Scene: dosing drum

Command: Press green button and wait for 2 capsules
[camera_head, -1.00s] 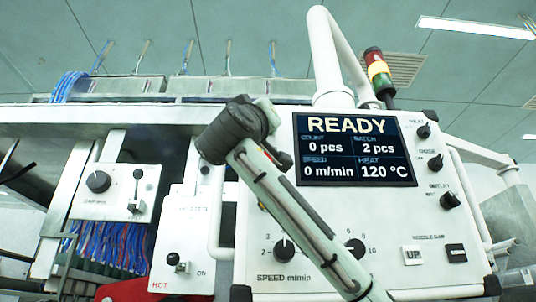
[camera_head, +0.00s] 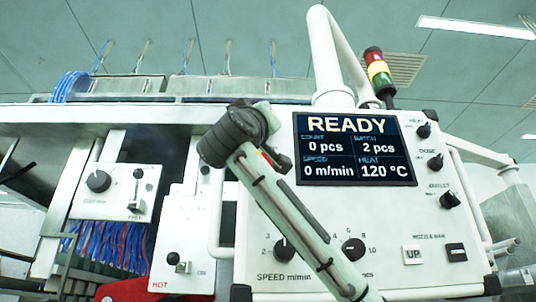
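The white control panel (camera_head: 420,215) fills the right half of the head view. Its display (camera_head: 357,150) reads READY, count 0 pcs, batch 2 pcs, speed 0 m/min, heat 120 °C. One of my arms rises from the bottom edge across the panel, seemingly my right, with a dark end (camera_head: 232,135) at the panel's upper left beside the display. Its fingertips cannot be made out, nor whether it touches anything. A small red spot shows behind it. No green button is visible; that panel area is partly covered. No capsules are visible. My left gripper is out of view.
A heater switch box (camera_head: 180,262) stands left. A signal tower (camera_head: 378,72) rises behind. Blue and red tubes hang at left.

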